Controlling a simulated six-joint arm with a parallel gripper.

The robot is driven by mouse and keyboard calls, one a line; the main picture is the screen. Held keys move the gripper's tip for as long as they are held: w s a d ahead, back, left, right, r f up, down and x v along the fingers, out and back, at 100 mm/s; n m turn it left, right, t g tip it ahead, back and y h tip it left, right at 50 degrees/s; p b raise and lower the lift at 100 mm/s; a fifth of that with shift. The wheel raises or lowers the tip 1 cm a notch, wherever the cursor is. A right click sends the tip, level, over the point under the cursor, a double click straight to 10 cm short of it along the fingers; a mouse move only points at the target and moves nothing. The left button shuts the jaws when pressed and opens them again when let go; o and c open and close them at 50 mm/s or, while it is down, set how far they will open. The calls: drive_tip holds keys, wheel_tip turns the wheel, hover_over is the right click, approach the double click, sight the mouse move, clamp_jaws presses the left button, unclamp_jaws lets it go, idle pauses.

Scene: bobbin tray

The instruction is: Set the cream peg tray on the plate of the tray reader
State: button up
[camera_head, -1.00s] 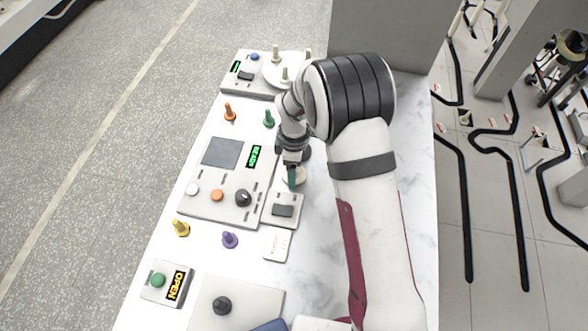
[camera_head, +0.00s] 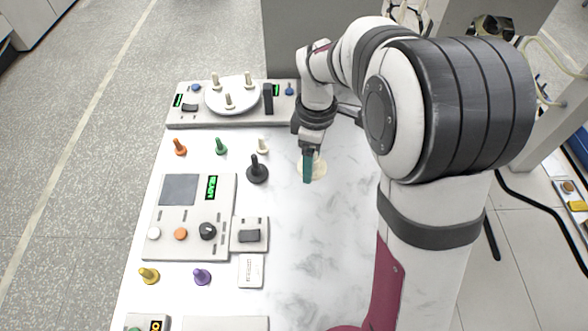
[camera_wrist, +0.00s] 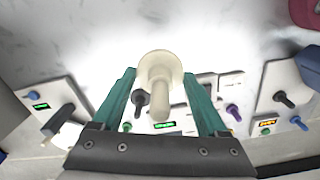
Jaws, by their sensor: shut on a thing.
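The cream peg tray (camera_head: 318,172), a round disc, shows around and behind my gripper (camera_head: 308,180) in the head view. In the wrist view, the tray (camera_wrist: 159,64) with its thick upright peg sits between the two teal fingers of my gripper (camera_wrist: 162,95), which is shut on it. I cannot tell its height over the bench. A grey panel with a lit green display has a dark square plate (camera_head: 180,189), left of my gripper. No label shows which is the tray reader.
Green (camera_head: 221,147), orange (camera_head: 180,148), yellow (camera_head: 149,276) and purple (camera_head: 202,277) pegs stand around the panel. A small switch box (camera_head: 250,235) adjoins it. The bench front right is clear.

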drive_tip(key=d+r+m, duration=0.1)
drive_tip(key=r+m, duration=0.4)
drive_tip(key=d+r+m, duration=0.1)
drive_tip(key=r+m, duration=0.1)
drive_tip(key=shift+s+d+r+m, duration=0.25)
drive_tip(key=shift+s+d+m, duration=0.05)
drive_tip(key=shift+d+m, duration=0.1)
wheel_tip(320, 180, up, 3)
drive_tip(key=m, duration=0.2)
drive_tip(key=n, duration=2)
hover_over(179, 189)
wheel_tip(179, 189, down, 18)
drive_tip(key=shift+f, duration=1.35)
drive_tip(key=shift+f, duration=0.45)
drive_tip(key=shift+f, duration=0.95)
